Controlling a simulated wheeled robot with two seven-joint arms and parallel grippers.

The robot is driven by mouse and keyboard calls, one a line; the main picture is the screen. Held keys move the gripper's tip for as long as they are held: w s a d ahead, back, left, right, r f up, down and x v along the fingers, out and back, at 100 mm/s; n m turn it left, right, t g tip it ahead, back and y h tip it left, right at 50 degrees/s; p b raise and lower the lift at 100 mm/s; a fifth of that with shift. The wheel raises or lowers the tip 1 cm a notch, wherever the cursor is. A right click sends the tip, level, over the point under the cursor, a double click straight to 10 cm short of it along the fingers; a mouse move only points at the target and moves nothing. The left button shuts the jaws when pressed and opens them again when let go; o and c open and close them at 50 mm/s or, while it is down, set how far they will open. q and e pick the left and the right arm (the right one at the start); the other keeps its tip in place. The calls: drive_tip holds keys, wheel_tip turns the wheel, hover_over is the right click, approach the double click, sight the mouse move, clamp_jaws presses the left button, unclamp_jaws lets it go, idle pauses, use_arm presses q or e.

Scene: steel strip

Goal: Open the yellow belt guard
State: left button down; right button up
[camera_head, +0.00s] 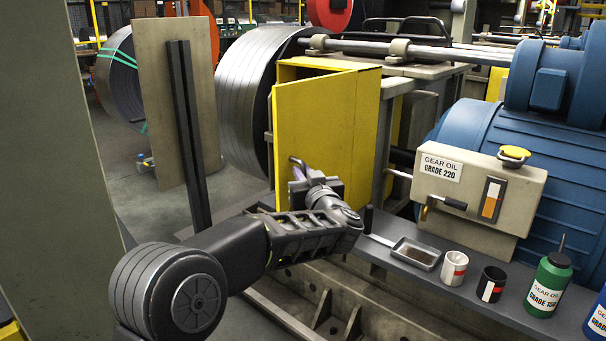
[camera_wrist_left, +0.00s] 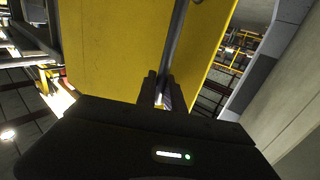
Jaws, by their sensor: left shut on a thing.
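The yellow belt guard (camera_head: 340,115) stands in the middle of the head view, in front of a large grey ribbed roll. Its front panel looks swung out at an angle, with the top of the yellow housing (camera_head: 300,68) showing behind it. My left gripper (camera_head: 300,172) is at the panel's lower part, shut on a grey bar handle. In the left wrist view the handle (camera_wrist_left: 178,45) runs up from between the jaws (camera_wrist_left: 163,92) across the yellow panel (camera_wrist_left: 115,45). The jaws partly hide the handle. My right gripper is out of view.
Right of the guard, a grey ledge holds a metal tray (camera_head: 415,254), a white cup (camera_head: 454,268), a black cup (camera_head: 491,284) and a green bottle (camera_head: 548,285). A beige gear oil box (camera_head: 480,190) stands behind. A dark post (camera_head: 188,140) and board (camera_head: 160,90) stand left.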

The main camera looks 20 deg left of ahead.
use_arm(q)
drive_tip(key=d+p, duration=0.4)
drive_tip(key=d, duration=0.2)
drive_tip(key=shift+s+d, duration=0.2)
drive_tip(key=shift+s, duration=0.1)
drive_tip(key=c, duration=1.7)
unclamp_jaws()
drive_tip(key=shift+c, duration=0.2)
drive_tip(key=v, duration=0.7)
drive_tip(key=shift+s+d+p, duration=0.25)
drive_tip(key=shift+s+p, duration=0.05)
drive_tip(key=shift+s, duration=0.05)
